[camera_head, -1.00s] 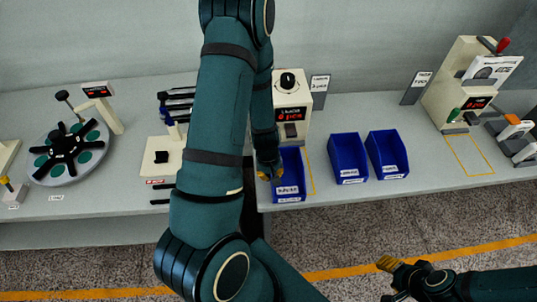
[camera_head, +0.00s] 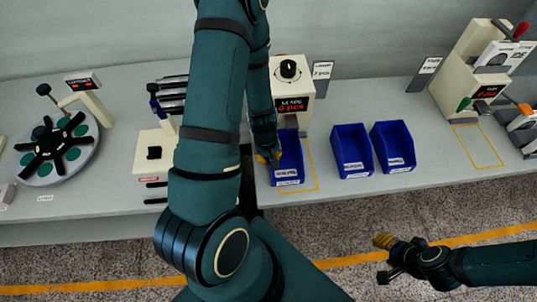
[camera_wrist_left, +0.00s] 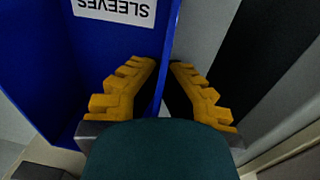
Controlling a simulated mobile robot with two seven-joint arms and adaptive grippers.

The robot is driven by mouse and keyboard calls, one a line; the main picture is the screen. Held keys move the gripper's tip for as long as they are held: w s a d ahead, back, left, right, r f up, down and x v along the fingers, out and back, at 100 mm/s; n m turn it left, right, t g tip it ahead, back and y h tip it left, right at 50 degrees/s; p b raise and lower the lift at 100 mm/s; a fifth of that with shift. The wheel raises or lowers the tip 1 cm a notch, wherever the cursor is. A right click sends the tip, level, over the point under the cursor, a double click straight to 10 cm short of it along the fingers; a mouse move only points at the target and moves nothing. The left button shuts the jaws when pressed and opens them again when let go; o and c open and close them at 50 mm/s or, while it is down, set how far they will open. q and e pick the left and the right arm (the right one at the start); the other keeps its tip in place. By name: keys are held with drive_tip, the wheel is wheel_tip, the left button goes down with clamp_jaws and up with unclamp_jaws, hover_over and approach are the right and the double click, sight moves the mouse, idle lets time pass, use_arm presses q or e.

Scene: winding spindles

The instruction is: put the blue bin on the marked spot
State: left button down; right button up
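A blue bin (camera_head: 289,150) with a white label stands or hovers at the front of the left counter machine. Its label reads SLEEVES in the left wrist view (camera_wrist_left: 120,8). My left gripper (camera_head: 267,157) is at its left wall. In the wrist view my left gripper's yellow fingers (camera_wrist_left: 163,66) straddle that wall, one inside and one outside, closed on it. A yellow outlined spot (camera_head: 316,178) shows along the bin's right side and front; the bin covers much of it. I cannot tell whether the bin touches the counter. My right gripper (camera_head: 385,241) is over the floor, apart from everything.
Two more blue bins (camera_head: 352,150) (camera_head: 393,146) stand to the right. Another yellow outline (camera_head: 477,147) lies empty before the right machine (camera_head: 470,80). The left machine (camera_head: 291,90) stands close behind the held bin. A round spindle plate (camera_head: 88,160) is at the left.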

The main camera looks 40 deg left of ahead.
use_arm(q)
drive_tip(key=shift+r, duration=0.1)
drive_tip(key=c, duration=1.1)
unclamp_jaws()
drive_tip(key=shift+c, duration=0.2)
wheel_tip(320, 180, up, 12)
drive_tip(key=p, duration=0.5)
drive_tip(key=d+f+m, duration=0.1)
drive_tip(key=d, duration=0.2)
drive_tip(key=d+f+m, duration=0.1)
drive_tip(key=d+f, duration=0.1)
drive_tip(key=d+f+m, duration=0.2)
drive_tip(key=d, duration=0.1)
drive_tip(key=shift+w+d+h+b, duration=0.15)
drive_tip(key=shift+d+h+b, duration=0.15)
drive_tip(key=shift+d, duration=0.05)
drive_tip(key=d+f+m+t+h, duration=0.1)
drive_tip(key=d+m, duration=0.3)
drive_tip(key=d, duration=0.9)
drive_tip(key=shift+d+f+h, duration=0.3)
drive_tip(key=shift+f+h, duration=0.3)
drive_tip(key=shift+h, duration=0.2)
drive_tip(key=shift+s, duration=0.2)
